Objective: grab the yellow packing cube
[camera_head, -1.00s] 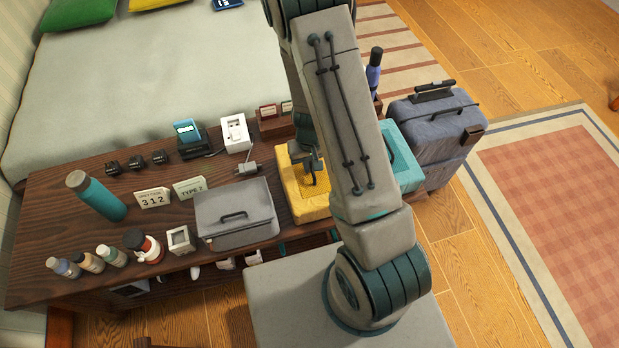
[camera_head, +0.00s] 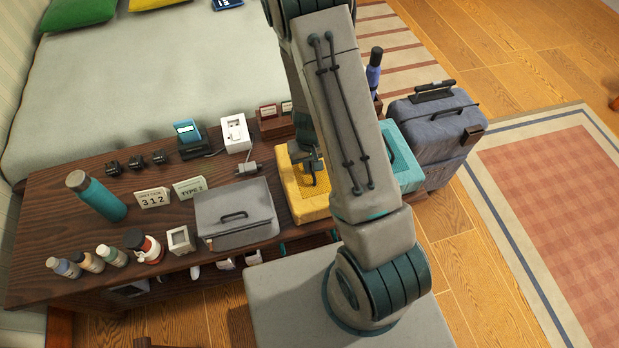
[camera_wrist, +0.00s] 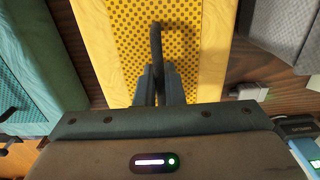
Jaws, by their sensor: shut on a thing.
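The yellow packing cube (camera_head: 308,203) lies on the dark wooden bench, between a grey case and a teal cube. Its mesh top also fills the upper middle of the wrist view (camera_wrist: 121,62). My gripper (camera_wrist: 157,72) is over the cube's top, its fingers shut on the dark strap handle (camera_wrist: 156,42) that rises from it. In the head view my gripper (camera_head: 312,160) is at the cube, and my arm hides the cube's right side. I cannot tell whether the cube is lifted off the bench.
The grey case (camera_head: 236,214) is close on the left and the teal cube (camera_head: 403,160) close on the right. A blue-grey suitcase (camera_head: 437,130) stands farther right. A plug adapter (camera_head: 247,168), a white socket box (camera_head: 236,133) and several small items share the bench (camera_head: 55,215).

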